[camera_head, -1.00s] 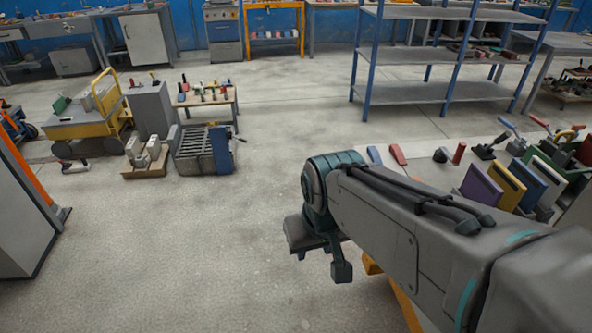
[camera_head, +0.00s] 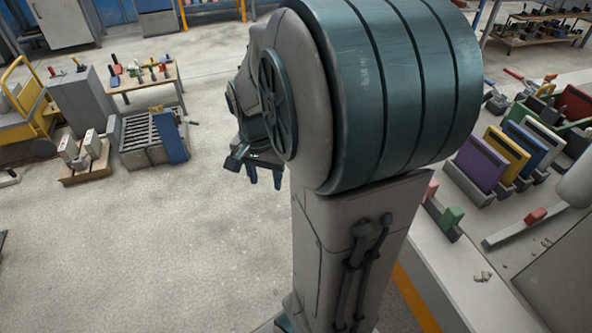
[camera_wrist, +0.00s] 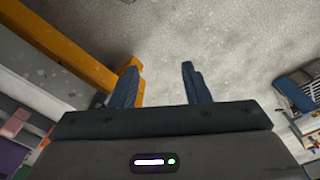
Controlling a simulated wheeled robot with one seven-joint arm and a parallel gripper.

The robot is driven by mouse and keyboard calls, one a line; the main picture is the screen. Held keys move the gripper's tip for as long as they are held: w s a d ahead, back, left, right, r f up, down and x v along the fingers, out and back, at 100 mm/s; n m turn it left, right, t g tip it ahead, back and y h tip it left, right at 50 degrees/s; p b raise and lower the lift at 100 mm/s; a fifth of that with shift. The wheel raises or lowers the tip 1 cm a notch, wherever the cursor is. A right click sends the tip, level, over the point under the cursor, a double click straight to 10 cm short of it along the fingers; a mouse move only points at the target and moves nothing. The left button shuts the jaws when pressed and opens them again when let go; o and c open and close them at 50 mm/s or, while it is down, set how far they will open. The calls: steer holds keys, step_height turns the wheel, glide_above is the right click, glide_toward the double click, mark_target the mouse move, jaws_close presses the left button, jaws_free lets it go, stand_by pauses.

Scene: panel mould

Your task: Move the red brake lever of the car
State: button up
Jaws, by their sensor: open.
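No car can be made out for certain, and I cannot tell which red part is its brake lever. A red-handled lever (camera_head: 513,74) lies at the upper right in the head view. A grey bar with a red grip (camera_head: 535,216) lies on the light bench at the right. My gripper (camera_head: 256,170) hangs in the middle of the head view, partly hidden behind my arm. In the wrist view my gripper (camera_wrist: 160,82) is open and empty, with bare floor between its fingers. It is apart from both red-handled parts.
Purple (camera_head: 481,161), yellow (camera_head: 506,155) and blue (camera_head: 526,142) panels stand on the right. An orange edge (camera_wrist: 98,62) runs close by the left finger. A slatted grey unit (camera_head: 143,139) and a yellow cart (camera_head: 30,110) stand at the left.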

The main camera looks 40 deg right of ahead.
steer(key=w+d+f+m+g+h+b, duration=0.1)
steer(key=d+f+m+g+h+b, duration=0.1)
steer(key=d+f+m, duration=0.5)
steer(key=w+d+f+m+g+h+b, duration=0.15)
steer(key=d+m, duration=0.25)
steer(key=d, duration=0.4)
steer(key=shift+y, duration=0.35)
steer(key=b+x, duration=0.1)
steer(key=x, duration=1.3)
steer(key=shift+s+d+f, duration=0.15)
steer(key=shift+s, duration=0.05)
jaws_close()
